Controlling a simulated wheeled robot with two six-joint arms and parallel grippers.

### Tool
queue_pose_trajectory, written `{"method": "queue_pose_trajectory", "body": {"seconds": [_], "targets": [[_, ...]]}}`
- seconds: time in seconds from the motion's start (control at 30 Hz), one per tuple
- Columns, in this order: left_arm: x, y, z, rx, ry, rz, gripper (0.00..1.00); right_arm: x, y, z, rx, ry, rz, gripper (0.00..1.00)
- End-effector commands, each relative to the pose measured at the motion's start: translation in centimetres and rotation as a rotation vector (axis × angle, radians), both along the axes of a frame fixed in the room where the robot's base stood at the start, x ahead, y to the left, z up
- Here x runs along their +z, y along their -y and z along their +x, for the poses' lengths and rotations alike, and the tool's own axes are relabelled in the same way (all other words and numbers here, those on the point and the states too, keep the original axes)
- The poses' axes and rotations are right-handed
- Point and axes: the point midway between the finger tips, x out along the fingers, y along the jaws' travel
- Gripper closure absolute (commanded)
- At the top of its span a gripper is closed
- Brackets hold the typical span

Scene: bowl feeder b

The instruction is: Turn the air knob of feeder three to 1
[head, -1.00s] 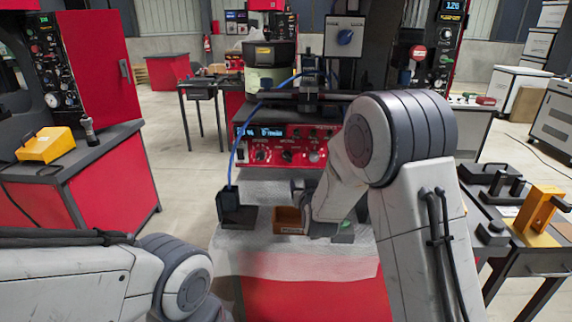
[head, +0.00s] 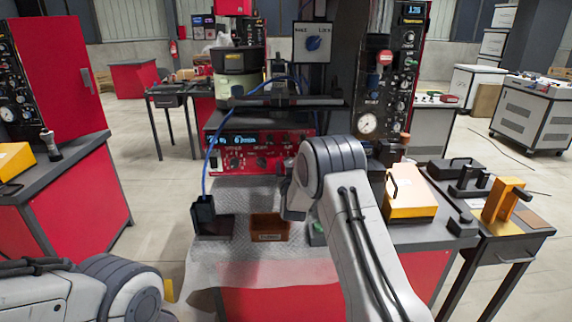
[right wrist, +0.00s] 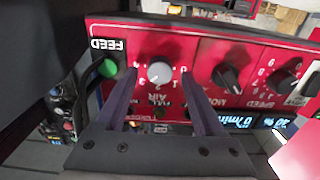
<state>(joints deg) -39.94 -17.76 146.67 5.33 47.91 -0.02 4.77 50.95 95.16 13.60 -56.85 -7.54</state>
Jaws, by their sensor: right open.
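The red feeder control panel (head: 232,158) with blue displays stands at the back of the bench in the head view. In the right wrist view the panel (right wrist: 208,50) appears upside down. Its pale grey air knob (right wrist: 160,72) has a numbered dial around it; its exact setting is too small to read surely. My right gripper (right wrist: 160,82) is open, with its two dark fingers on either side of the knob and no clear contact. In the head view my right arm hides most of that gripper. Of my left arm only links show at the lower left.
A green button (right wrist: 107,68) sits beside the knob, and a black mode knob (right wrist: 226,76) is on its other side. On the bench are an orange bin (head: 270,228) and a dark holder (head: 204,213) with a blue hose. A yellow-topped box (head: 408,198) stands at right.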

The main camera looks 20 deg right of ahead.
Motion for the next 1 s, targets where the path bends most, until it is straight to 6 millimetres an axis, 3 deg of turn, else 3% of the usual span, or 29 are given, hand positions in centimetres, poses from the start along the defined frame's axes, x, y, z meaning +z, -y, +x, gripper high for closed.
{"method": "queue_pose_trajectory", "body": {"seconds": [0.4, 0.47, 0.6, 0.63, 0.67, 0.73, 1.0], "targets": [[0.1, 0.0, 0.0, 0.0, 0.0, 0.0, 0.5, 0.0, 0.2, 0.8, 0.001, 0.0, 0.0, 0.3], [0.1, 0.0, 0.0, 0.0, 0.0, 0.0, 0.5, 0.0, 0.2, 0.8, 0.001, 0.0, 0.0, 0.49], [0.1, 0.0, 0.0, 0.0, 0.0, 0.0, 0.5, 0.0, 0.2, 0.8, 0.001, 0.0, 0.0, 1.0], [0.1, 0.0, 0.0, 0.0, 0.0, 0.0, 0.5, 0.0, 0.1, 0.8, 0.001, 0.0, 0.0, 1.0], [0.1, -0.1, 0.0, 0.0, 0.001, 0.001, 0.5, 0.0, -1.5, 0.8, 0.008, 0.0, 0.001, 1.0], [0.1, 0.0, 0.0, 0.0, 0.0, 0.0, 0.5, 0.0, -0.6, 0.8, 0.005, -0.001, -0.002, 1.0], [-0.4, 0.0, 0.0, 0.0, 0.0, 0.0, 0.5, -0.1, -0.3, 0.9, 0.008, -0.016, -0.058, 1.0]]}}
